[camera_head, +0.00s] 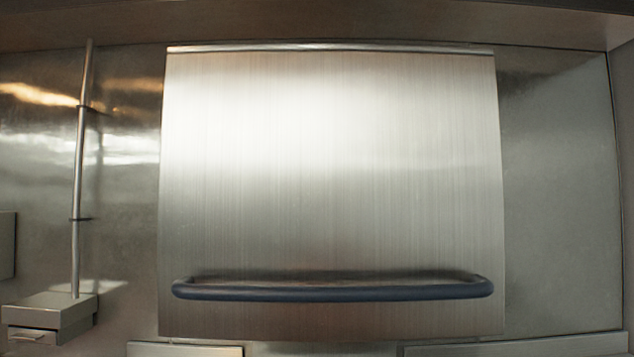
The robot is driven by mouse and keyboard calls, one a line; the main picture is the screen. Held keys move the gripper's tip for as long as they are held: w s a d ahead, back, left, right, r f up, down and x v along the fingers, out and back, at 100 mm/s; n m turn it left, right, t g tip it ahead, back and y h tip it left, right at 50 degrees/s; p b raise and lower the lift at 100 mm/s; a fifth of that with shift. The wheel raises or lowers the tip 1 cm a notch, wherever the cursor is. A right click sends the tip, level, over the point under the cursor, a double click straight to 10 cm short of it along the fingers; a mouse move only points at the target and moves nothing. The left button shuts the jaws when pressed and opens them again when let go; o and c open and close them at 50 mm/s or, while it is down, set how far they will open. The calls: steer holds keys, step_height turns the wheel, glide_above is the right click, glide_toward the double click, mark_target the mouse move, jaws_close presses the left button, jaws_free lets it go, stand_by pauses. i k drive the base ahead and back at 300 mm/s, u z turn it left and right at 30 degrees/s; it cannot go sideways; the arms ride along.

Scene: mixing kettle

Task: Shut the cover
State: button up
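A large brushed-steel panel (330,180), which looks like the cover, fills the middle of the head view. A long dark blue bar handle (333,292) runs across its lower part, with both ends bent back to the panel. A narrow strip (330,48) lies along the panel's top edge and looks like a hinge. I cannot tell from this view how far the cover stands open or whether it touches what is behind it. My gripper is not in view.
A thin vertical pipe (78,180) stands left of the panel and runs down to a small metal box (48,318). A plain steel surface (560,200) lies right of the panel. Light ledges (185,349) show along the bottom edge. Nothing stands in front of the handle.

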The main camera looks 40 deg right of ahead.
mark_target(308, 192)
steer(key=z, duration=0.85)
steer(key=k, duration=0.9)
steer(key=u, duration=0.75)
steer(key=i, duration=0.5)
steer(key=z, duration=0.05)
